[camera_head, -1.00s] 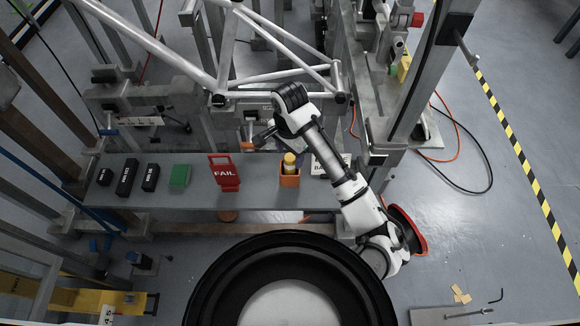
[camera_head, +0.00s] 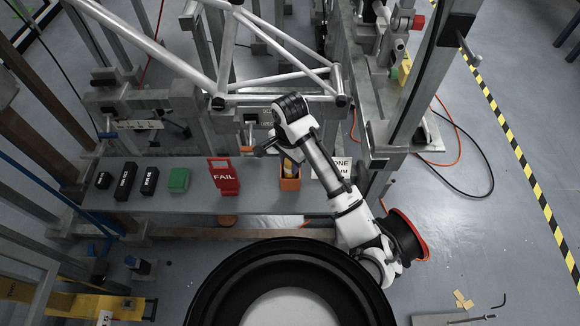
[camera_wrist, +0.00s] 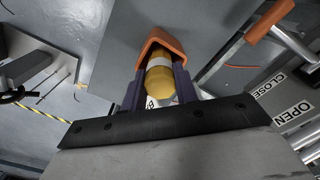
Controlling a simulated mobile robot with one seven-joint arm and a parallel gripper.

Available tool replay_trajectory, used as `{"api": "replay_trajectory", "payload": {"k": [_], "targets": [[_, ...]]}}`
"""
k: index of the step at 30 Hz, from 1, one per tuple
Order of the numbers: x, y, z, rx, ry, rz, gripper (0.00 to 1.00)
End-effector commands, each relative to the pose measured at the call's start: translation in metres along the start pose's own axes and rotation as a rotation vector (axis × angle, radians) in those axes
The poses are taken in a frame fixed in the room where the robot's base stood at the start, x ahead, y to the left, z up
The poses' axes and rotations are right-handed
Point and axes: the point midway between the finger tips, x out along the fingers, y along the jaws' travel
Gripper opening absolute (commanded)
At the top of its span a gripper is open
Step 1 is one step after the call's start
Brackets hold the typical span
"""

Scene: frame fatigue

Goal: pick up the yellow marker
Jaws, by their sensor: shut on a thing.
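The yellow marker (camera_wrist: 160,82) is between the two fingers of my gripper (camera_wrist: 160,90) in the wrist view, and the fingers are shut on it. An orange holder (camera_wrist: 158,46) surrounds its far end. In the head view the orange holder (camera_head: 289,183) stands on the grey bench, and a little of the yellow marker (camera_head: 287,165) shows above it. My gripper (camera_head: 287,162) is at the top of the holder there, partly covering the marker. The marker's lower part is hidden inside the holder.
On the bench (camera_head: 255,203), a red FAIL sign (camera_head: 225,177), a green block (camera_head: 179,180) and several black blocks (camera_head: 126,180) stand to the left of the holder. A white sign (camera_head: 338,168) is close on its right. A metal tube frame (camera_head: 225,55) is clamped behind.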

Motion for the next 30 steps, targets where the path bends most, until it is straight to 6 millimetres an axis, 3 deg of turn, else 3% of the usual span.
{"api": "replay_trajectory", "payload": {"k": [5,11,24,30], "targets": [[-0.005,0.0,-0.001,-0.001,0.002,0.0,0.07],[-0.03,0.0,-0.001,-0.002,0.006,0.0,0.07],[-0.139,0.0,-0.001,-0.003,0.008,0.0,0.07],[-0.177,0.0,-0.001,-0.002,0.005,0.001,0.07]]}}
